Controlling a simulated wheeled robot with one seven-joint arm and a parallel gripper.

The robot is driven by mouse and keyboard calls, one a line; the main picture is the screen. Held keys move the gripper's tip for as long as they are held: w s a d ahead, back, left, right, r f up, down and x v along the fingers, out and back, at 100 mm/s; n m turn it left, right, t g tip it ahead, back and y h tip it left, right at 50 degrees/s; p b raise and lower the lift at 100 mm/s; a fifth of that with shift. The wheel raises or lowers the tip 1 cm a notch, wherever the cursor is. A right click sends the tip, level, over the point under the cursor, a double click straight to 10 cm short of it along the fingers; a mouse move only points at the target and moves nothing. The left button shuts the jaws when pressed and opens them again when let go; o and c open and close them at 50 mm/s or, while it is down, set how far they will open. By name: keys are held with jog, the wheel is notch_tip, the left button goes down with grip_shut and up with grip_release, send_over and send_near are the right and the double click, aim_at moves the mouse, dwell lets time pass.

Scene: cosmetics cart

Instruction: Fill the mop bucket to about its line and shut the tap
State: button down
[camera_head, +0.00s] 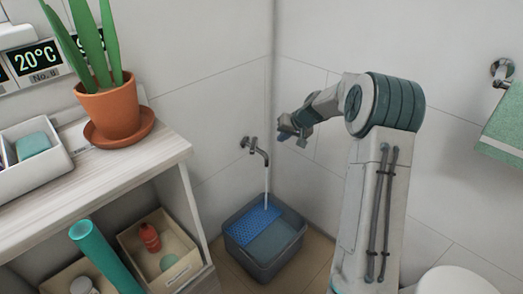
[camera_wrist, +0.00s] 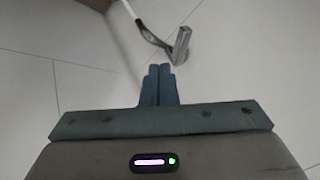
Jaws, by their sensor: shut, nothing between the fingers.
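The tap (camera_head: 258,150) is on the back wall near the corner, and a pale stream of water (camera_head: 266,187) falls from its spout. The grey mop bucket (camera_head: 266,262) stands on the floor below it. A blue perforated insert (camera_head: 254,226) covers its left part; water (camera_head: 273,243) shows at the right. I cannot make out the fill line. My gripper (camera_head: 284,136) is shut and empty, just right of the tap. In the wrist view the closed fingers (camera_wrist: 160,68) point at the tap's handle (camera_wrist: 181,45), which is just beyond them; I cannot tell if they touch.
A wooden shelf unit (camera_head: 180,152) with a potted plant (camera_head: 110,108) on top and bins below stands at the left. A green towel (camera_head: 505,125) hangs at the right. A white rounded fixture (camera_head: 455,281) is at the lower right.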

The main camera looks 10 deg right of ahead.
aim_at(253, 145)
jog(key=a+b+x, duration=0.1)
jog(key=x, duration=0.5)
jog(key=w+r+b+x, duration=0.1)
jog(key=b+x, duration=0.1)
jog(key=x, duration=0.5)
jog(key=shift+w+a+r, duration=0.15)
jog(key=shift+w+a, duration=0.1)
jog(key=shift+a, duration=0.15)
jog(key=shift+m+t, duration=0.3)
